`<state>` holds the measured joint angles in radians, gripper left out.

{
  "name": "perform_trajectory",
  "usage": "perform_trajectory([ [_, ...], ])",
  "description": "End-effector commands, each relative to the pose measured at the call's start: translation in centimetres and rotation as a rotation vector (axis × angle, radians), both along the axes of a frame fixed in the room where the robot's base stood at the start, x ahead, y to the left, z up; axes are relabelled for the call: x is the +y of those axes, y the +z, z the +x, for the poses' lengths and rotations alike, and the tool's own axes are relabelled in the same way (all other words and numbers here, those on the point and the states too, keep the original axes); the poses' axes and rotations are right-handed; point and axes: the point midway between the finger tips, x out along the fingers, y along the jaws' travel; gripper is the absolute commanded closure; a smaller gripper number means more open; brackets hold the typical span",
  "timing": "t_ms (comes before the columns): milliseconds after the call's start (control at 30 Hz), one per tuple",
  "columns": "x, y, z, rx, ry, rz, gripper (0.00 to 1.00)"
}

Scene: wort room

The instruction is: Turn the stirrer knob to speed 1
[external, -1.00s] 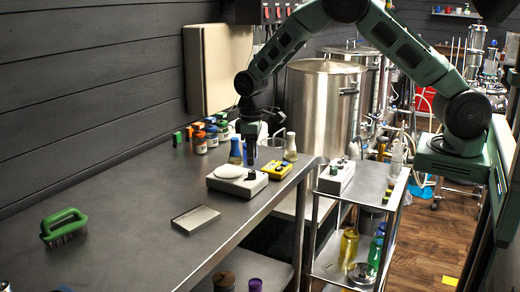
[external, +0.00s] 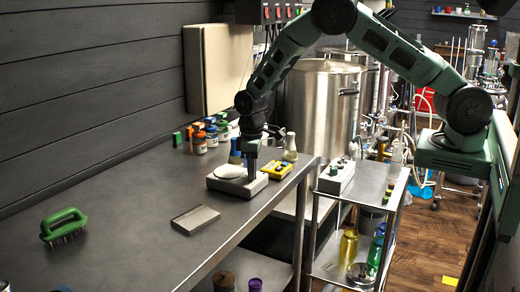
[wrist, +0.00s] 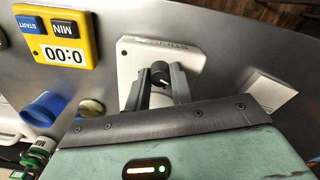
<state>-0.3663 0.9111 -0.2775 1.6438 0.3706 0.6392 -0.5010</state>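The stirrer (external: 222,186) is a low pale box with a round white plate on top, on the steel bench in the external view. In the wrist view its white face (wrist: 135,62) shows a small dark knob (wrist: 160,72) with a light pointer mark; faint markings lie beyond it, too small to read. My gripper (wrist: 160,78) points down over the knob end of the stirrer, one finger on each side of the knob. The fingers are apart, and I see no clear contact with the knob. In the external view my gripper (external: 252,170) hides the knob.
A yellow timer (external: 277,170) reading 0:00 sits close beside the stirrer. Flasks (external: 290,147) and several small jars (external: 199,143) stand behind. A flat grey device (external: 195,219) and a green brush (external: 64,226) lie on the bench, with clear space between them.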

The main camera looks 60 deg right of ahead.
Motion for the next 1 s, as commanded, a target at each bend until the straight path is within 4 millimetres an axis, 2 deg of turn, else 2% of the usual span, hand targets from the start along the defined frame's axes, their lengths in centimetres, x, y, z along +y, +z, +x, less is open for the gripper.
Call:
perform_trajectory([
  [367,-0.01,0.05,0.07,-0.001,-0.1,0.0,1.0],
  [1000,0.02,0.14,0.14,-0.004,-0.604,0.001,1.0],
])
